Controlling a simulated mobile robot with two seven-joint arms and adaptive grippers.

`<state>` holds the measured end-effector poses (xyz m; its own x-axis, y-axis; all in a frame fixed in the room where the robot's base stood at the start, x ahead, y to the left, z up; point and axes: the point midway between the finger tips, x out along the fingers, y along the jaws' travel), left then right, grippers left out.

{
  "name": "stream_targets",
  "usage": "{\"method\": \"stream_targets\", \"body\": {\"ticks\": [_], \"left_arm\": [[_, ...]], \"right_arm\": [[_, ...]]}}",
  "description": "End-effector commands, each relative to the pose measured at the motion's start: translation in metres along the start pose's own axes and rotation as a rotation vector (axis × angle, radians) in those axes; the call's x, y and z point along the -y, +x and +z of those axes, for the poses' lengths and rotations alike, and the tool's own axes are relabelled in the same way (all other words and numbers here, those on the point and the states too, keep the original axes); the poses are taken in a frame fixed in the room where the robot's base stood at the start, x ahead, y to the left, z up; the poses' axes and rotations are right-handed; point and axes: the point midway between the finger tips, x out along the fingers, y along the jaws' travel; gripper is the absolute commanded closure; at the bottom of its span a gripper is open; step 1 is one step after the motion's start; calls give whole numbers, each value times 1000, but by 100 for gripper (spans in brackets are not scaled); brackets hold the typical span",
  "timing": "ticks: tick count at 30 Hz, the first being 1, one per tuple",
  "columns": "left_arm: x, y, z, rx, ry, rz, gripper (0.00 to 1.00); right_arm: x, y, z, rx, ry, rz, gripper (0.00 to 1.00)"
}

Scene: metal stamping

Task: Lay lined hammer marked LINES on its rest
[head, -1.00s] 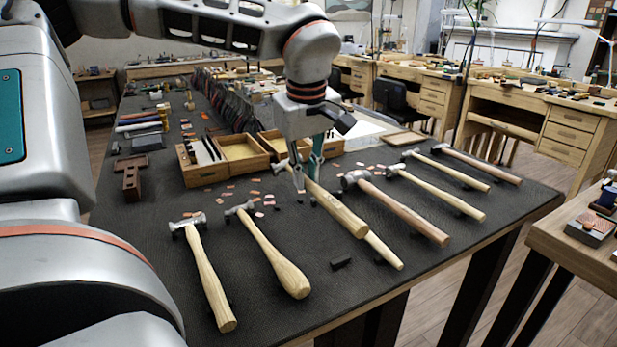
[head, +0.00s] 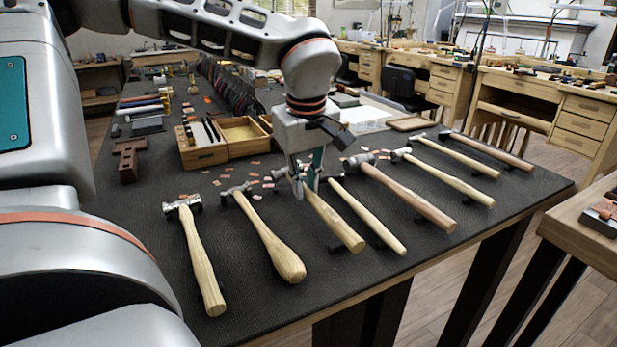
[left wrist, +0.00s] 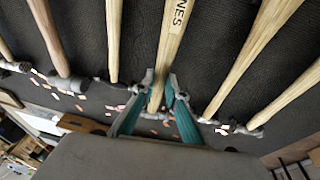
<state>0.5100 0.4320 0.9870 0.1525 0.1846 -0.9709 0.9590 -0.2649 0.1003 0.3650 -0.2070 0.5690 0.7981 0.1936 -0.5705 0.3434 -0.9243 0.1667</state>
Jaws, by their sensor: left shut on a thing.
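My left gripper (head: 308,192) is shut on the wooden handle of a hammer (head: 335,222), near its head. In the left wrist view the fingertips (left wrist: 160,85) close around the handle (left wrist: 173,42), which bears dark letters ending in NES; the rest of the mark is hidden or out of frame. The hammer's head (head: 279,174) is partly hidden behind the fingers. A small black rest block (head: 335,248) shows just beneath the handle's free end. I cannot tell whether the handle touches it. My right gripper is not in view.
Two hammers lie to the left, the nearer one (head: 270,240) with a bulbous handle. Several lie to the right, the closest with a pale handle (head: 375,220). Wooden trays (head: 203,157) and copper scraps are behind. The dark bench's front strip is clear.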

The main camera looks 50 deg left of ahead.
Motion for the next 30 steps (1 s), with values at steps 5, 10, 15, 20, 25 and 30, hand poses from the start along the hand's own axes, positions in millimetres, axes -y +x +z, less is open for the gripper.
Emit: {"method": "stream_targets", "body": {"ticks": [5, 10, 15, 20, 25, 30], "left_arm": [[0, 0, 0, -1, -1, 3, 100], [0, 0, 0, -1, 0, 3, 100], [-1, 2, 0, -2, 3, -15, 100], [-2, 4, 0, -3, 12, -57, 100], [-2, 6, 1, -3, 21, -101, 100], [-3, 6, 1, -2, 30, -136, 100]], "right_arm": [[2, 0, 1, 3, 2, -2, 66], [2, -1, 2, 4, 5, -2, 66], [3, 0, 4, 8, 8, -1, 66], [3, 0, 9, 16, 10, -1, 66], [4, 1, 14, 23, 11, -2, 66], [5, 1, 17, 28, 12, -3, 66]]}}
